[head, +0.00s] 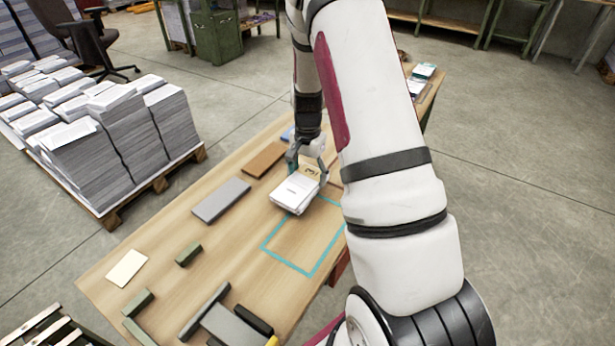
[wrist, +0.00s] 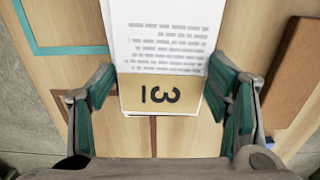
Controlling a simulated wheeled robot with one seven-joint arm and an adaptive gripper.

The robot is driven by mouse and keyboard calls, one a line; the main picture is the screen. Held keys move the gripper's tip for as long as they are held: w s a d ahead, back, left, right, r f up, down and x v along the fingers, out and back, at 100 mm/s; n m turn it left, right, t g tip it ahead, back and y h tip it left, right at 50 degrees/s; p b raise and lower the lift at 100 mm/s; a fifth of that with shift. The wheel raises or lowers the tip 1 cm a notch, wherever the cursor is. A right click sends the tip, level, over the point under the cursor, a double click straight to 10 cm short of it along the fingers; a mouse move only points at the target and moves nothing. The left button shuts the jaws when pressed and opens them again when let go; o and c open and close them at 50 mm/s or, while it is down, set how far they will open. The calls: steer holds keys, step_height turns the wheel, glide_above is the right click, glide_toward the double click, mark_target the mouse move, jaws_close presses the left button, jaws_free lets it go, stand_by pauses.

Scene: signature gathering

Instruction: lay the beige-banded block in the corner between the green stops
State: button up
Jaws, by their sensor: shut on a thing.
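The beige-banded block (head: 293,194) is a white stack of printed sheets with a tan band marked 13. In the wrist view the block (wrist: 165,45) sits between the green-padded fingers of my gripper (wrist: 161,76), with its banded end nearest the palm. My gripper (head: 308,164) is shut on that end in the head view. The block is over the table by the teal outline's far corner; I cannot tell its exact height. Short dark-green stops stand at the near left of the table: one (head: 188,254) alone, others (head: 138,302) (head: 138,332) close together at the edge.
The teal taped outline (head: 289,265) lies right of centre on the wooden table (head: 225,255). A grey slab (head: 221,200), a brown slab (head: 264,159) and a cream card (head: 127,268) lie on the left. Grey and black pieces (head: 235,325) crowd the near edge. Paper stacks stand on a pallet (head: 150,188).

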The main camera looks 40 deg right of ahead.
steer(key=shift+f, duration=0.6)
steer(key=shift+f, duration=0.15)
steer(key=o, duration=1.4)
steer(key=shift+c, duration=0.2)
